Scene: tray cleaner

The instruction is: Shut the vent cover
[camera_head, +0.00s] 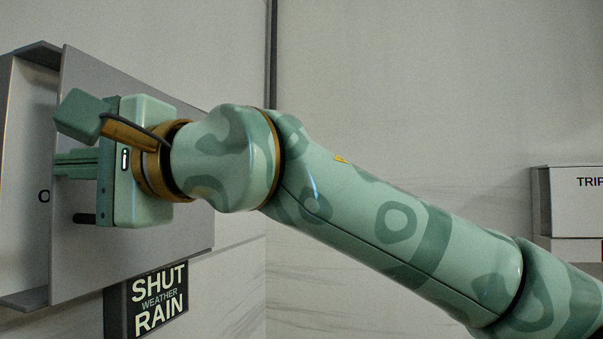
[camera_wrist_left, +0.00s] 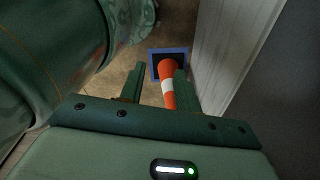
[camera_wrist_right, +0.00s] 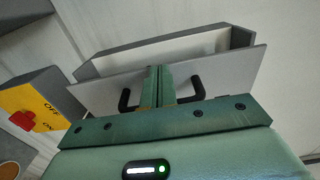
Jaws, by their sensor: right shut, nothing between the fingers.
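The vent cover is a flat grey panel (camera_head: 85,260) at the left of the head view. It stands over a grey housing (camera_head: 25,200), whose left part is uncovered and shows a letter O. In the right wrist view the panel (camera_wrist_right: 230,75) lies in front of the housing, with the pale inside showing above its edge. My right gripper (camera_head: 72,163) is shut and empty, its fingers pointing at the panel. In the right wrist view, the closed fingers (camera_wrist_right: 158,85) are between the ends of a black handle (camera_wrist_right: 198,90); contact is unclear. My left gripper (camera_wrist_left: 158,88) is open and empty, away from the panel.
A dark sign reading SHUT WEATHER RAIN (camera_head: 158,300) is below the panel. A yellow OFF/ON box with a red switch (camera_wrist_right: 25,119) is left in the right wrist view.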

